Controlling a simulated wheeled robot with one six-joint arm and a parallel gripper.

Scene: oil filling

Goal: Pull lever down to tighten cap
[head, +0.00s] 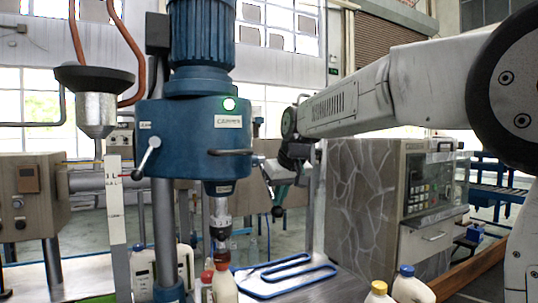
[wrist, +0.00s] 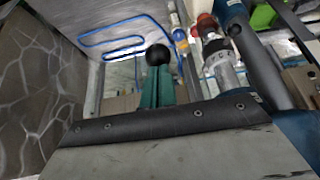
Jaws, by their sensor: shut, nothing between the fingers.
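The blue capping machine (head: 196,120) stands left of centre, with its silver spindle (head: 220,207) pointing down. A bottle with a red cap (head: 222,257) stands under the spindle; I cannot tell whether they touch. The lever's black ball knob (head: 278,211) hangs low at the machine's right side. In the wrist view the knob (wrist: 158,55) shows just beyond my fingertips. My gripper (head: 280,196) has teal fingers and is shut with nothing between them, close against the lever by the knob. Contact is hard to tell, and the lever's rod is mostly hidden. My fingers also show in the wrist view (wrist: 156,88).
A blue looped guide (head: 285,272) lies on the metal table. Bottles with yellow (head: 379,288) and blue caps (head: 406,271) stand at the front right. A stone-patterned cabinet (head: 355,215) stands right of my gripper.

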